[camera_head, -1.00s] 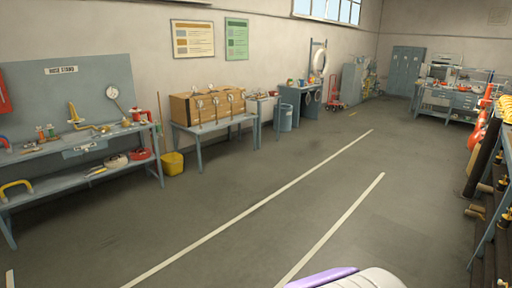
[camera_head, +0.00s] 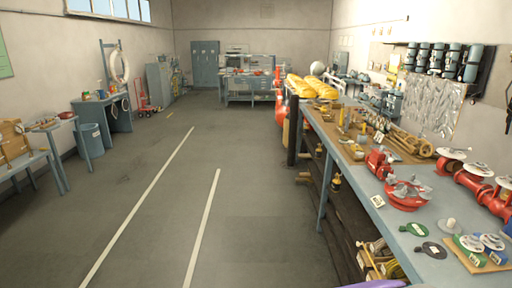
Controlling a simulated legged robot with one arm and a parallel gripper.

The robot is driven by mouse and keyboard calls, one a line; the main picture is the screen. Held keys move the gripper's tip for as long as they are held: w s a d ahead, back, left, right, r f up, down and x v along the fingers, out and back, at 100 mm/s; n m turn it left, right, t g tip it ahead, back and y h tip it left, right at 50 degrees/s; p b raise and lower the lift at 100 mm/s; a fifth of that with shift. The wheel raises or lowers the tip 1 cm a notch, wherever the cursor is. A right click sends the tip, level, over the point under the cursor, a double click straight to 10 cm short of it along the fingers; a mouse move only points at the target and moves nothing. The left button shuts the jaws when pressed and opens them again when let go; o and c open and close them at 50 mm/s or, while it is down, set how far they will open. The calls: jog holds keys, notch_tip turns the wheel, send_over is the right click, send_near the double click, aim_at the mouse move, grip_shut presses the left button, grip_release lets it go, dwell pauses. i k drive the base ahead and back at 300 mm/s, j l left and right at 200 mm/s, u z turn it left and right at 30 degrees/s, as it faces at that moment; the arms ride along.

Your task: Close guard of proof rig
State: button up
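No part in view can be told for sure as the proof rig or its guard. A far blue-grey bench (camera_head: 250,96) at the back of the room carries small equipment and a frame-like structure, too small to make out. A wooden box (camera_head: 14,140) stands on a table at the left edge, partly cut off by the picture. My gripper is not in view; only a sliver of purple and white shows at the bottom edge.
A long workbench (camera_head: 428,227) with red valves (camera_head: 407,195) and brass fittings runs along the right. A bin (camera_head: 92,139), a blue-grey stand (camera_head: 119,112) and a red hand truck (camera_head: 147,106) line the left. The white-striped floor (camera_head: 160,215) between is clear.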

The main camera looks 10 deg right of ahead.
aim_at(355, 147)
jog(key=i+l+z, duration=0.15)
jog(key=i, duration=0.5)
jog(key=i+z, duration=0.1)
jog(key=i, duration=0.55)
jog(key=i+z, duration=0.15)
jog(key=i, duration=0.55)
jog(key=i+j+z, duration=0.1)
jog(key=i, duration=0.55)
jog(key=i+j+z, duration=0.15)
jog(key=i, duration=0.5)
jog(key=i+z, duration=0.3)
jog(key=z, duration=0.2)
jog(key=i+z, duration=0.45)
jog(key=i+j+z, duration=0.2)
jog(key=z, duration=0.3)
